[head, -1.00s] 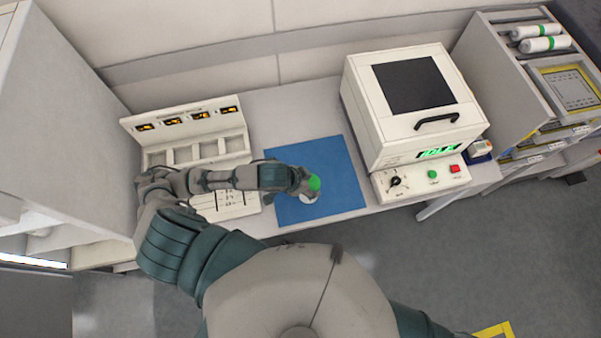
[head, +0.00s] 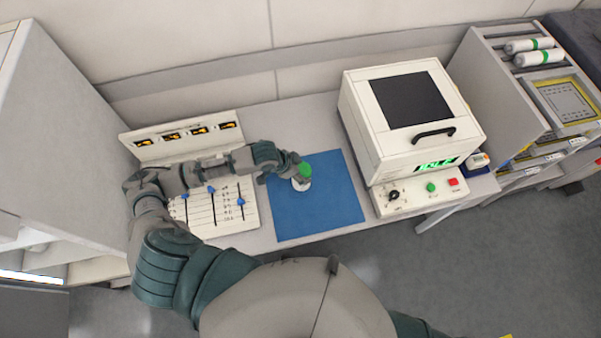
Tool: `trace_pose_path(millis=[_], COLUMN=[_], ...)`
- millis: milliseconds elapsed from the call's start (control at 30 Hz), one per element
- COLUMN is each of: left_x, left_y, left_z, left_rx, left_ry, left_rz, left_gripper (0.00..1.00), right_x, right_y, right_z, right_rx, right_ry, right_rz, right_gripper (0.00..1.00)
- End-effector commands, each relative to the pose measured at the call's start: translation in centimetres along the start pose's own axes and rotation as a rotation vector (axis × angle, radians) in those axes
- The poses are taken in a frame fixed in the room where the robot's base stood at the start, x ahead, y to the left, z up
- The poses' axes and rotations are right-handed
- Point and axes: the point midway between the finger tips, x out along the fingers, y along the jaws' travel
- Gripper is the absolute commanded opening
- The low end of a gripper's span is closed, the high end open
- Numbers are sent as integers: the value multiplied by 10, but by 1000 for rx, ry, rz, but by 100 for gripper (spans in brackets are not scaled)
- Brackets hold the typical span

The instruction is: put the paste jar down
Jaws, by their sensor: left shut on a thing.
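The paste jar (head: 304,171) has a green lid and a white body, and it shows at the tip of my left gripper (head: 292,168). My left gripper is shut on the jar, over the upper left part of the blue mat (head: 330,205). A white round shape shows just under the lid; I cannot tell whether the jar touches the mat. The fingers partly hide the jar's left side. My right gripper is not in view.
A panel with slots and blue sliders (head: 215,208) lies left of the mat. A white oven-like machine (head: 410,120) with a control strip stands at right. A rack with white rolls (head: 535,57) is farther right. Most of the mat is clear.

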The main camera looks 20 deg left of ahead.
Motion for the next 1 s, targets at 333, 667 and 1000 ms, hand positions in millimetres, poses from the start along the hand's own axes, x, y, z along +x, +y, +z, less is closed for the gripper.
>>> trace_pose_path(millis=[333,667,1000], left_x=[27,33,33], left_y=[-4,-5,-5], left_z=[12,16,16], left_rx=[0,1,0], left_ry=[-1,1,-1], left_rz=[1,1,1], left_gripper=[0,0,95], right_x=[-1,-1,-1], right_y=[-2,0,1], right_z=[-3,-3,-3], right_rx=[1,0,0], right_ry=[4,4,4], right_rz=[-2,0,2], right_gripper=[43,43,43])
